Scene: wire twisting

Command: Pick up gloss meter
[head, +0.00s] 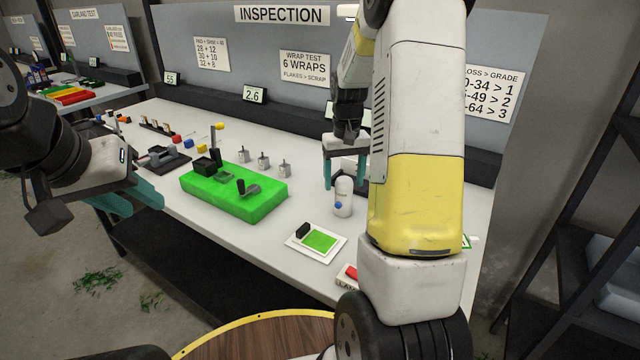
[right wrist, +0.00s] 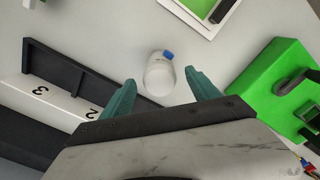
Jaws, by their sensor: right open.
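A small white rounded body with a blue spot (head: 343,197) stands on the bench; it looks to be the gloss meter, though I cannot read any marking on it. It also shows in the right wrist view as a white body with a blue piece (right wrist: 159,77). My right gripper (head: 343,172) is open, pointing down just behind and above it. In the right wrist view the white body lies between and a little beyond the two teal fingertips (right wrist: 162,88), with gaps on both sides. My left gripper (head: 144,207) is open and empty at the bench's front left edge.
A green block with black fittings (head: 240,200) sits left of the white body. A white card with a green panel and black piece (head: 320,241) lies in front. A numbered black-walled bin (right wrist: 55,88) is close by. My right arm hides the bench's right part.

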